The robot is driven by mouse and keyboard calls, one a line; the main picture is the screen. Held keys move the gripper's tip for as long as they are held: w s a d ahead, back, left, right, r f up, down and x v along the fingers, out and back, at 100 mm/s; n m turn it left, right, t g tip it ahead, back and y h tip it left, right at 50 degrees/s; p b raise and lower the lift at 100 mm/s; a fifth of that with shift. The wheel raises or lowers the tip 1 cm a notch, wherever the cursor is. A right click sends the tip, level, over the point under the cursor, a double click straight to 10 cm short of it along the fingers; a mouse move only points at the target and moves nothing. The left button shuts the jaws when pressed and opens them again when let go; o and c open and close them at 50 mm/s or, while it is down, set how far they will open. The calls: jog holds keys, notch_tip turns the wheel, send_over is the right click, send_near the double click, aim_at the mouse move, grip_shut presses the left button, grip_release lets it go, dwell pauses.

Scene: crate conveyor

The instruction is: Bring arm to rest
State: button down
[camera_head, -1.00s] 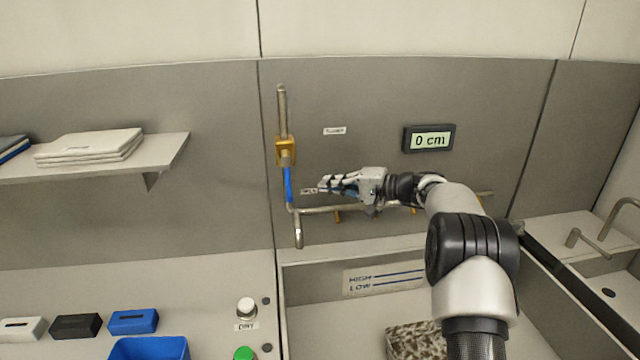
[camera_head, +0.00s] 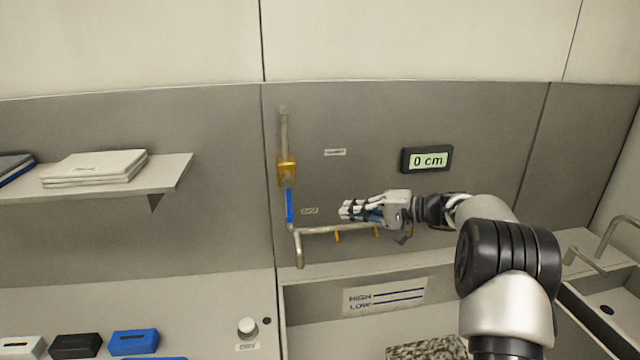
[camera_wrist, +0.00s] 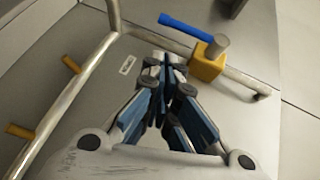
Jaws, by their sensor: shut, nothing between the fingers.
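My gripper (camera_head: 345,211) is shut and empty in front of the grey wall panel, to the right of a blue-handled valve. Its closed blue and white fingers (camera_wrist: 160,65) fill the middle of the wrist view. The valve has a yellow body (camera_head: 287,171) and a blue lever (camera_head: 290,206) hanging straight down in the head view. The valve body (camera_wrist: 207,60) and lever (camera_wrist: 186,26) also show at the top right of the wrist view. A gap shows between my gripper and the valve in the head view.
A metal pipe (camera_head: 318,231) with small yellow taps runs behind my gripper. A display (camera_head: 427,160) reads 0 cm. A basin with a HIGH/LOW label (camera_head: 385,297) lies below. A shelf (camera_head: 120,184) with folded cloths is at left. Another faucet (camera_head: 583,259) stands at right.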

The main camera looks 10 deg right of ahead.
jog(key=s+a+r+n+g+h, duration=0.1)
jog(key=s+a+r+g+h, duration=0.1)
jog(key=s+a, duration=0.35)
jog(key=s+a+r+n+g+h, duration=0.1)
jog(key=s+a+r+h, duration=0.1)
jog(key=s, duration=0.7)
jog(key=s+a+r+g+h, duration=0.2)
jog(key=s+a, duration=0.2)
jog(key=s, duration=0.3)
jog(key=s+d+f+n+h, duration=0.1)
jog(key=s+d+f+h, duration=0.1)
jog(key=s, duration=1)
jog(key=s+d+f+n+t+h, duration=0.1)
jog(key=s+f+h, duration=0.4)
jog(key=s, duration=0.8)
jog(key=shift+s+d+n, duration=0.2)
jog(key=shift+d+n, duration=0.4)
jog(key=shift+d, duration=0.65)
jog(key=shift+a, duration=0.1)
